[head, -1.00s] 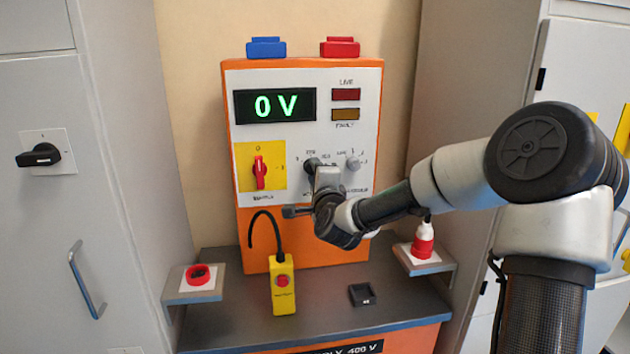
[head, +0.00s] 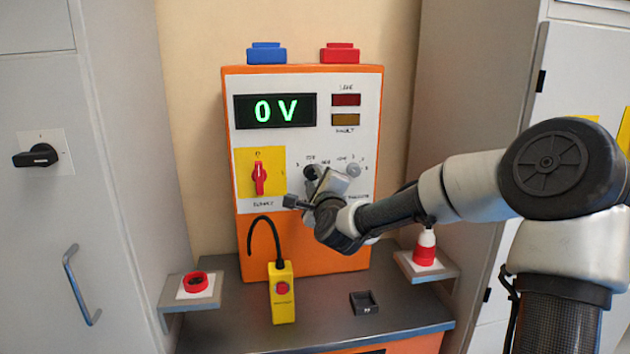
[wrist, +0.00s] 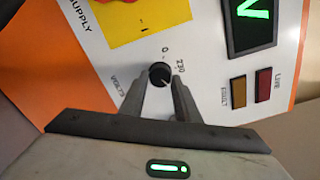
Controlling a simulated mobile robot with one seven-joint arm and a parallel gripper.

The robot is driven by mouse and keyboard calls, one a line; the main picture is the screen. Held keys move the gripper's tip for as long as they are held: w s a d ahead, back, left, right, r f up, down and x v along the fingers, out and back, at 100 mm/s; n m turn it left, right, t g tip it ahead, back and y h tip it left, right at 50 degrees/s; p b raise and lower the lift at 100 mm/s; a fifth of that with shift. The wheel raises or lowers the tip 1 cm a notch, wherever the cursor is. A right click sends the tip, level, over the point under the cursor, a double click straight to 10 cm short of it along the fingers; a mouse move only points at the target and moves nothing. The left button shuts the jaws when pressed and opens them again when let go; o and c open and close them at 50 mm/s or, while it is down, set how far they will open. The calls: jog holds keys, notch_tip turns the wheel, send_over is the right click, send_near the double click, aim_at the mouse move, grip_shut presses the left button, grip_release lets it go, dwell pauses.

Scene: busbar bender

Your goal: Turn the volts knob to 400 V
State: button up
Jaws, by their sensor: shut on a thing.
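The volts knob (head: 311,172) is a small black round knob on the white front panel, partly hidden behind my gripper (head: 318,182) in the head view. In the wrist view the knob (wrist: 159,72) sits between my two fingertips, and my gripper (wrist: 160,82) is shut on it. The printed marks 0 and 230 show beside the knob in the wrist view, with VOLTS on its other side. The 400 mark and the exact pointer direction are not clear. The green display (head: 275,109) reads 0 V.
A red supply switch on a yellow plate (head: 274,184) is left of the knob, and a grey knob (head: 354,171) is right. Dark live (head: 346,100) and fault (head: 345,119) lamps are above. A yellow pendant (head: 283,300) stands on the bench below.

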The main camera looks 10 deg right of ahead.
jog(key=o, duration=1)
jog(key=shift+o, duration=0.2)
jog(key=s+p, duration=0.3)
jog(key=s, duration=1.4)
jog(key=shift+s, duration=0.25)
jog(key=shift+w, duration=0.1)
